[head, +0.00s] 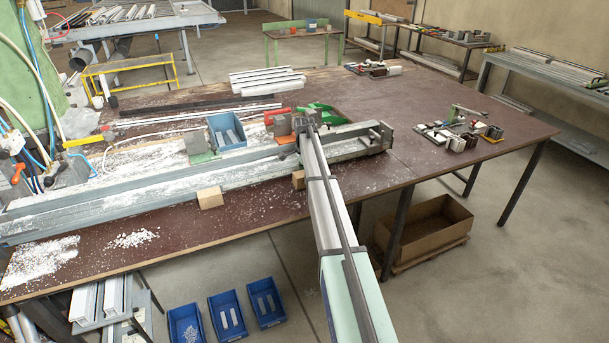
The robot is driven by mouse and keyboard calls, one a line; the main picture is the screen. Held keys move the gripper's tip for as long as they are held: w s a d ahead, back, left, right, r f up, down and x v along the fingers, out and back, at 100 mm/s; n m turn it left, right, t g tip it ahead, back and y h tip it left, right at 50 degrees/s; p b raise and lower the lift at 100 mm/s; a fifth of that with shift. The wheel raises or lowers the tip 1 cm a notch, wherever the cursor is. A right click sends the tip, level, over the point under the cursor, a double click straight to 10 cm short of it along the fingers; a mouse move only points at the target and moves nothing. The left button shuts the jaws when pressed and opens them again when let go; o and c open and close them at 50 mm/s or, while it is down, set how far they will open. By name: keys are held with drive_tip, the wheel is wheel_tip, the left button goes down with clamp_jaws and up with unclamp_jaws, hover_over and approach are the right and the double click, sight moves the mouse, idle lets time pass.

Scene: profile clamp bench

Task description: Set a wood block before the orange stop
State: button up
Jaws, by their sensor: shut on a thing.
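My arm reaches in from the bottom, and my gripper (306,122) is at its far end, over the grey rail (120,190). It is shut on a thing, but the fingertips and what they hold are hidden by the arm. Just left of it stands a grey-brown stop with an orange base (285,140). A similar stop with a green base (205,157) stands further left. One wood block (210,198) lies at the rail's near side. Another wood block (298,180) is beside the rail, partly covered by my arm.
A blue bin (227,131) stands behind the rail, with a red bin (270,117) and green parts (322,114) near my gripper. White chips lie on the left of the table. Small parts (458,130) sit at the right. The table's front right is clear.

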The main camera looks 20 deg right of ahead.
drive_tip(key=shift+f, duration=0.35)
drive_tip(key=o, duration=1.4)
drive_tip(key=shift+r, duration=0.1)
